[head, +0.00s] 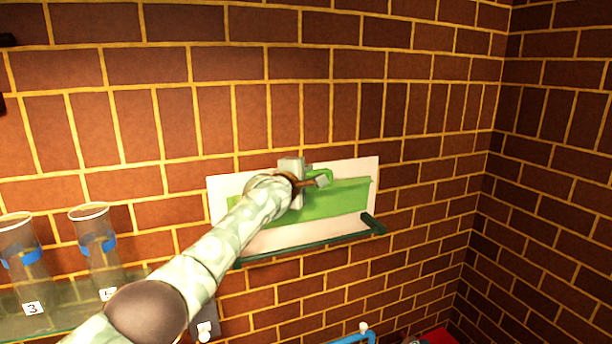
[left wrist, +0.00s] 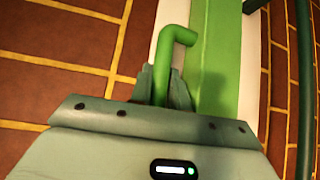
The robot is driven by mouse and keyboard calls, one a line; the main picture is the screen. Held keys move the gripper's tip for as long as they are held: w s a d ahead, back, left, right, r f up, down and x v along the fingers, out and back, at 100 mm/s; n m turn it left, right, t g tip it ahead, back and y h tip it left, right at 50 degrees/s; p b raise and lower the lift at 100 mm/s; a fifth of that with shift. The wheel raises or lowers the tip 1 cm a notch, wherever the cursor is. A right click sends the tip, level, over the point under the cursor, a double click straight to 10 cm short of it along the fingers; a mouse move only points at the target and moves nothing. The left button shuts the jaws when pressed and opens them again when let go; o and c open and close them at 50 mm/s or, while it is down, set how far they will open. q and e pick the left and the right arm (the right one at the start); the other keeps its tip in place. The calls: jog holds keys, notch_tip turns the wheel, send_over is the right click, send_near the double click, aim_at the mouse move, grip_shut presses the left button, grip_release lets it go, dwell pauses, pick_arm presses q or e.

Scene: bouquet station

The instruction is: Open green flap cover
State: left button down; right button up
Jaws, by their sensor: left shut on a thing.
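The green flap cover (head: 345,196) is a long panel on a white board (head: 228,187) fixed to the brick wall. It also shows in the left wrist view (left wrist: 218,60). A bent green handle (left wrist: 180,36) stands out from the cover, and its upper part shows in the head view. My left gripper (head: 312,183) is at this handle, with its fingers shut on it; they also show in the left wrist view (left wrist: 166,88). My left forearm hides part of the cover's left side. How far the cover is tilted is hard to tell. My right gripper is out of view.
A dark green rail (head: 310,246) runs along the board's lower edge. Two clear tubes with blue bands (head: 97,247) stand on a shelf at lower left. A blue bar (head: 346,338) and a red thing (head: 437,338) show at the bottom. The wall right of the board is bare.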

pick_arm(q)
jog(key=c, duration=1.6)
grip_release()
jog(key=shift+f, duration=0.15)
jog(key=shift+s+b, duration=0.35)
jog(key=shift+s, duration=0.35)
jog(key=b+v, duration=0.3)
jog(key=v, duration=1.2)
jog(key=shift+a, duration=0.35)
jog(key=shift+w+f, duration=0.1)
jog(key=shift+w, duration=0.05)
